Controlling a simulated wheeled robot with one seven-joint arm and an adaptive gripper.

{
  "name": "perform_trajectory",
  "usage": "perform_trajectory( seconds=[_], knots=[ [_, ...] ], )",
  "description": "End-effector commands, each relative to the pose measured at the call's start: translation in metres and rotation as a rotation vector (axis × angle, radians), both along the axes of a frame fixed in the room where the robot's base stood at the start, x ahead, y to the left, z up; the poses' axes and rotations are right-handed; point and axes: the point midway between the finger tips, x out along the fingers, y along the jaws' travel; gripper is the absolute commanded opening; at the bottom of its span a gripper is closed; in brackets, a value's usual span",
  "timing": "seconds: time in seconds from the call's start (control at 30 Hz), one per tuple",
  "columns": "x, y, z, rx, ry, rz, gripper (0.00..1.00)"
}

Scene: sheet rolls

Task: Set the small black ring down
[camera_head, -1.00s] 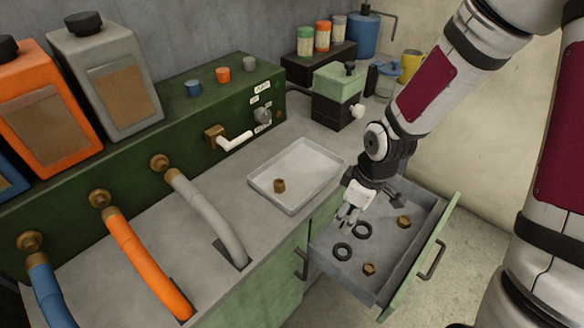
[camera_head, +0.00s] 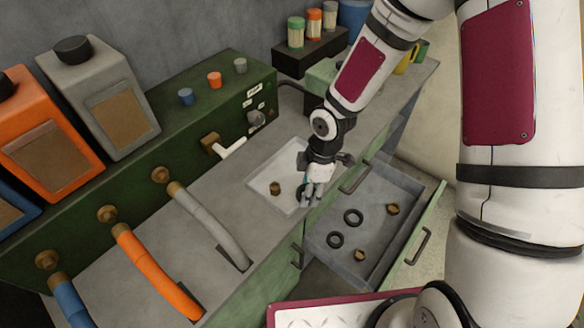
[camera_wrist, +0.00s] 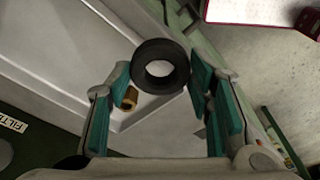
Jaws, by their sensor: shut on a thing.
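My gripper (camera_head: 312,198) is over the right side of the white tray (camera_head: 282,166) on the counter. In the wrist view its teal-padded fingers (camera_wrist: 160,85) are shut on a small black ring (camera_wrist: 149,84), which sits between the fingertips. In the head view the held ring is mostly hidden by the fingers. A brass fitting (camera_head: 275,188) lies in the tray, left of my gripper; it also shows in the wrist view (camera_wrist: 129,98). I cannot tell whether the ring touches the tray.
An open drawer (camera_head: 375,187) below the counter holds two black rings (camera_head: 353,209) (camera_head: 335,233) and two brass fittings (camera_head: 393,209) (camera_head: 360,255). A grey hose (camera_head: 207,222) lies left of the tray. The green panel (camera_head: 170,135) stands behind it.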

Motion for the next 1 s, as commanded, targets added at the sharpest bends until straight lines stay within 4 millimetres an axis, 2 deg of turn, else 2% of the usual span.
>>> perform_trajectory(
  seconds=[0.03, 0.2, 0.4, 0.63, 0.8, 1.0],
  knots=[
    [0.013, 0.005, -0.002, 0.002, -0.002, -0.001, 0.28],
    [0.051, 0.018, -0.005, 0.002, -0.002, -0.001, 0.28],
    [0.084, 0.028, -0.009, 0.0, 0.0, -0.001, 0.28],
    [0.101, 0.034, -0.01, 0.001, -0.001, -0.001, 0.28],
    [0.099, 0.035, -0.034, 0.0, 0.003, 0.0, 0.28],
    [0.1, 0.034, -0.045, 0.0, 0.0, 0.0, 0.28]
  ],
)
